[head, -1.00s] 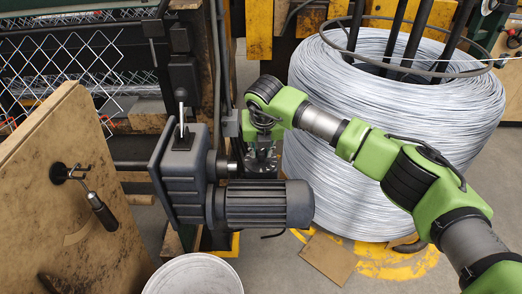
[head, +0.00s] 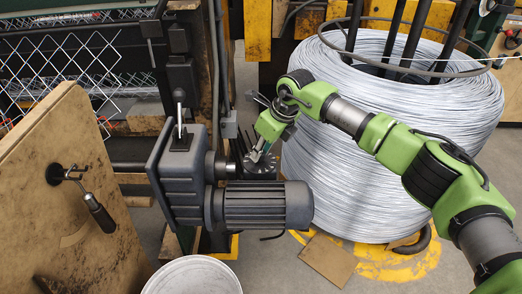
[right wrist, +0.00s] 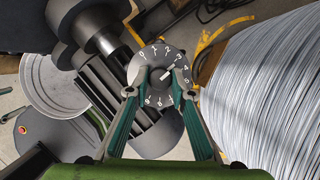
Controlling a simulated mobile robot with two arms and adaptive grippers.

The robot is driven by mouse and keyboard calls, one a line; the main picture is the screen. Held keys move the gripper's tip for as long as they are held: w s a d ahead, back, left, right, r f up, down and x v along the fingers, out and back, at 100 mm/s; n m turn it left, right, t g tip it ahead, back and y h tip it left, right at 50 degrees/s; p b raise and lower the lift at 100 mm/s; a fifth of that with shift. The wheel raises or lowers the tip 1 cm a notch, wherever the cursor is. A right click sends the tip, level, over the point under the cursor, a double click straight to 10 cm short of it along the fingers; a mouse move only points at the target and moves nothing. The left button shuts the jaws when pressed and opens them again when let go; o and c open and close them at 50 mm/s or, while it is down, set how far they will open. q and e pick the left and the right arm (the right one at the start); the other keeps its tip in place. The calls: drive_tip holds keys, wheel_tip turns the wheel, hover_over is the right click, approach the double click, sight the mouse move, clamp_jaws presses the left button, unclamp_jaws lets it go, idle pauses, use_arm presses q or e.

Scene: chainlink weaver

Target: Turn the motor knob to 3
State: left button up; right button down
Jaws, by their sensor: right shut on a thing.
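The motor knob is a round dark dial (right wrist: 158,75) with white numbers around its rim, seen in the right wrist view. A white pointer line on it points to the upper right, toward the 3 and 4 side; the exact number is hard to read. My right gripper (right wrist: 155,93) has its two green fingers on either side of the knob's middle, shut on it. In the head view my right gripper (head: 257,155) reaches down to the dial (head: 261,165) behind the motor (head: 265,205). My left gripper is not in view.
A wooden board with a crank handle (head: 75,200) is at the left. A pale round bucket (head: 192,276) stands at the bottom. Chain-link mesh (head: 70,65) is at the upper left.

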drive_tip(key=shift+n, duration=0.5)
drive_tip(key=c, duration=1.8)
unclamp_jaws()
drive_tip(key=shift+d, duration=0.1)
drive_tip(key=v, duration=1.2)
drive_tip(key=shift+w, duration=0.2)
